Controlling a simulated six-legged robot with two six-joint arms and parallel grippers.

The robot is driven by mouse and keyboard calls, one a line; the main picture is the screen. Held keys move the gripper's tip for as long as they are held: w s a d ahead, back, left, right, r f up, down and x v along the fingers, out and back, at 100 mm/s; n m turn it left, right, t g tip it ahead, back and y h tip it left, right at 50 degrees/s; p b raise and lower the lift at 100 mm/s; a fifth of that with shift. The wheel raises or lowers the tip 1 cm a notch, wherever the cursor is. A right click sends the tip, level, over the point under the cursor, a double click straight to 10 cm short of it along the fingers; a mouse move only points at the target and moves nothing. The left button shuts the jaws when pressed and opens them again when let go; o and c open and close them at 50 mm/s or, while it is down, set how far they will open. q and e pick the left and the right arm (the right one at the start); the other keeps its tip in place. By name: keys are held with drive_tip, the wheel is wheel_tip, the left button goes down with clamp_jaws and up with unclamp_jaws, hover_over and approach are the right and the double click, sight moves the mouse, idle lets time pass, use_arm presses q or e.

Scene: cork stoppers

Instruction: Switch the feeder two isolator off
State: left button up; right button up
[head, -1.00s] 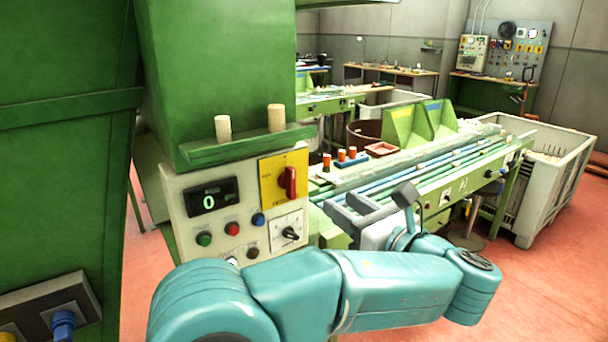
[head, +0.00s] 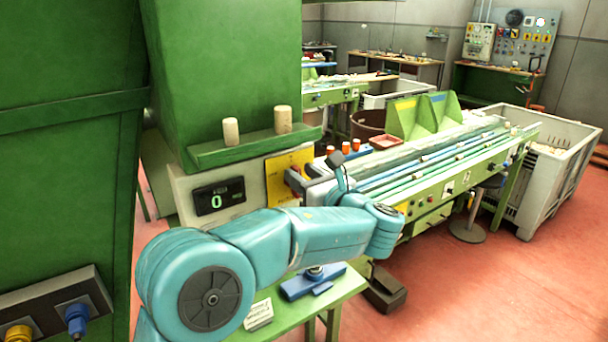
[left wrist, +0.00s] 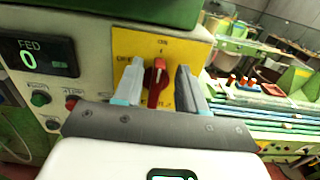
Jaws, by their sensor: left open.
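The isolator's red rotary handle (left wrist: 155,84) stands roughly upright on a yellow plate (left wrist: 180,48) on the machine's cream control panel. The plate's lettering is partly covered, and I cannot read a feeder number. In the head view the yellow plate (head: 277,181) shows, while the handle is mostly hidden behind my gripper. My left gripper (head: 297,180) is open in front of the plate. In the left wrist view its two fingers stand on either side of the handle, with a gap on each side; I cannot tell if they touch it. My right gripper is not in view.
A display (head: 219,196) reading 0 is left of the plate. Green (left wrist: 40,99) and red push buttons sit below it. Two corks (head: 231,131) stand on the green ledge (head: 250,147) above. A conveyor bench (head: 450,180) lies to the right.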

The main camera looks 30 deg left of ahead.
use_arm(q)
drive_tip(key=shift+a, duration=0.1)
clamp_jaws()
drive_tip(key=n+b, duration=0.4)
drive_tip(key=s+f+n+b, duration=0.1)
drive_tip(key=n+b, duration=0.3)
drive_tip(key=b, duration=0.1)
drive_tip(key=s+a+f+n+b, duration=0.1)
drive_tip(key=n+b, duration=0.4)
drive_tip(key=shift+s+f, duration=0.1)
drive_tip(key=shift+s, duration=0.05)
drive_tip(key=shift+s+f+n+b, duration=0.1)
drive_tip(key=shift+f+n+b, duration=0.1)
drive_tip(key=shift+n+b, duration=0.95)
drive_tip(key=shift+f+n+b, duration=0.2)
drive_tip(key=shift+n+b, duration=0.65)
drive_tip(key=shift+n, duration=0.5)
unclamp_jaws()
drive_tip(key=shift+r, duration=0.1)
